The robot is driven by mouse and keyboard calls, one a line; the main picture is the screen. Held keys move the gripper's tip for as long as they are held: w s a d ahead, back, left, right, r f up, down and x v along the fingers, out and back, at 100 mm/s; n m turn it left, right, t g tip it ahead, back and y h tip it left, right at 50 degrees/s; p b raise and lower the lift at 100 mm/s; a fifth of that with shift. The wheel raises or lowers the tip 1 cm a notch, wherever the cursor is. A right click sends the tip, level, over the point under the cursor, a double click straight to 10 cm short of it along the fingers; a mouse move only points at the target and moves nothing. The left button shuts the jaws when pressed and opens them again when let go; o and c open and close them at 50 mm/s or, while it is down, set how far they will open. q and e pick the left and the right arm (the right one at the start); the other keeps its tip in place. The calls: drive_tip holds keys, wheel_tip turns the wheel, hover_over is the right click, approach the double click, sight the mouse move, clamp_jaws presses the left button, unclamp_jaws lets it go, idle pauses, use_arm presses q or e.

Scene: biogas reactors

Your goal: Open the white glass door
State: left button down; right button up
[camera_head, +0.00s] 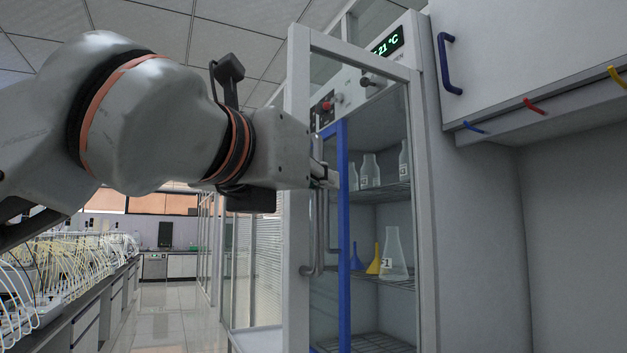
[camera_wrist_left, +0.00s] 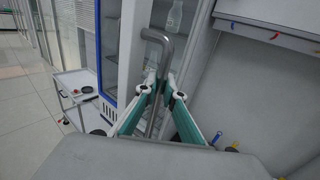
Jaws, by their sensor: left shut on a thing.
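The white glass door (camera_head: 297,90) has a white frame, with shelves and glassware visible through and behind its pane. It appears to stand partly open, its handle side away from the cabinet's blue edge (camera_head: 343,230). A grey metal bar handle (camera_head: 318,235) runs upright on the frame. My left gripper (camera_head: 326,178) reaches in from the left and is shut on the upper part of this handle. In the left wrist view the two fingers (camera_wrist_left: 161,88) lie on either side of the bent handle (camera_wrist_left: 165,60). My right gripper is not in view.
Flasks (camera_head: 395,252) and funnels (camera_head: 374,262) stand on the cabinet shelves. A white wall unit with a blue handle (camera_head: 448,62) is close on the right. A white trolley (camera_wrist_left: 75,85) stands left of the cabinet. A tiled aisle (camera_head: 165,315) is free.

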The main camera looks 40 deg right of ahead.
use_arm(q)
drive_tip(key=shift+r, duration=0.1)
idle(0.3)
drive_tip(key=c, duration=2.4)
unclamp_jaws()
drive_tip(key=shift+c, duration=0.2)
drive_tip(key=v, duration=1.2)
